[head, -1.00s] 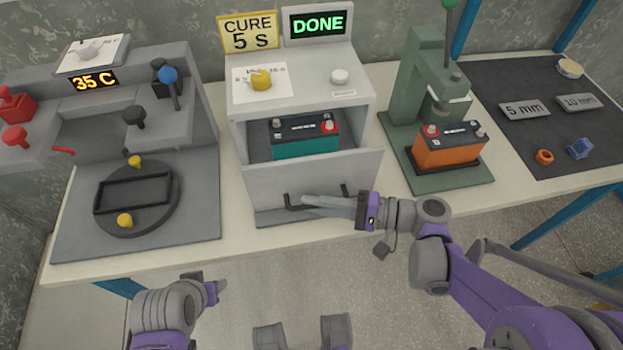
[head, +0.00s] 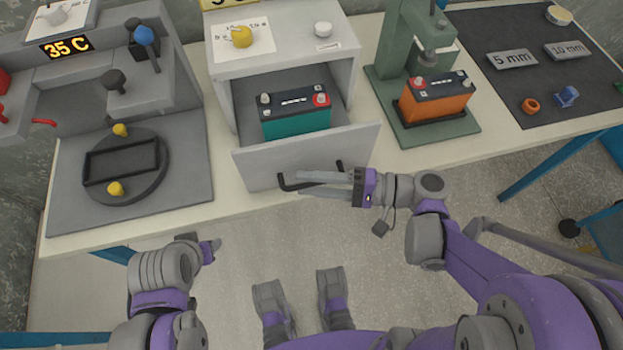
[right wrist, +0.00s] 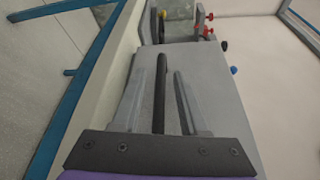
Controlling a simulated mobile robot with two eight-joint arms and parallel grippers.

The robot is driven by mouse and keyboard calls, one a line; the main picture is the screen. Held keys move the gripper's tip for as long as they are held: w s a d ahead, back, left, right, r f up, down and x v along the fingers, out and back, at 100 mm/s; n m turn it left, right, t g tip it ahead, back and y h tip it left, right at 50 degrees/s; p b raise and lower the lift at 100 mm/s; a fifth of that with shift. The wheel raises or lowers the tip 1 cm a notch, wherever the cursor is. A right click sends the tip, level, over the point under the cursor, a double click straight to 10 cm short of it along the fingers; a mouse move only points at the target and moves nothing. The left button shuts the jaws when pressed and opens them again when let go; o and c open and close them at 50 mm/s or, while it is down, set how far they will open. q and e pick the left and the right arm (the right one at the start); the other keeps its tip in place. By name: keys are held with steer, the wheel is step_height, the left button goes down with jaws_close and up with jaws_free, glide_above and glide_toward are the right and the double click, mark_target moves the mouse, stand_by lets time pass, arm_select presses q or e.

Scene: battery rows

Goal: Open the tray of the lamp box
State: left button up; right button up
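The lamp box (head: 285,55) is a grey box with a yellow knob and white button. Its tray (head: 300,160) stands pulled out at the front, showing a teal battery (head: 296,116) inside. A dark bar handle (head: 285,186) is on the tray front. My right gripper (head: 300,184) lies along the handle, fingers on both sides of the bar; the right wrist view shows the bar (right wrist: 158,90) between them. My left gripper (head: 212,246) is low at the left, in front of the table and away from the box; its finger gap is not clear.
Left of the box is a station with a round fixture (head: 124,168) and a 35 C display. On the right stand a green press (head: 412,45) with an orange battery (head: 436,97) and a dark mat (head: 545,85) with small parts. Free floor lies before the tray.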

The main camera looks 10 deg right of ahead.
stand_by(0.4)
steer(key=f+v, duration=0.1)
steer(key=v, duration=0.9)
steer(key=shift+s+d+r, duration=0.15)
steer(key=shift+d+r, duration=0.25)
steer(key=shift+r, duration=0.1)
